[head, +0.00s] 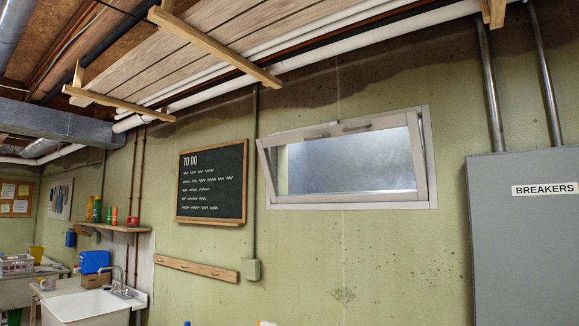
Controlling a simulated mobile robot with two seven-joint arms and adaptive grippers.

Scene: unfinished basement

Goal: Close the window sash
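The window sash (422,157) sits high on the green wall in a pale window frame (350,207). The sash is tilted, with its top edge leaning out from the frame and its bottom edge at the sill, so it stands open. A dark handle (357,127) shows on the sash's top rail. Neither of my grippers shows in the head view.
A grey breaker box (525,240) stands to the right of the window. A chalkboard (212,181) hangs to the left. A wooden rack and pipes (300,62) run overhead. A white sink (88,305) is at the lower left. The wall below the window is mostly bare.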

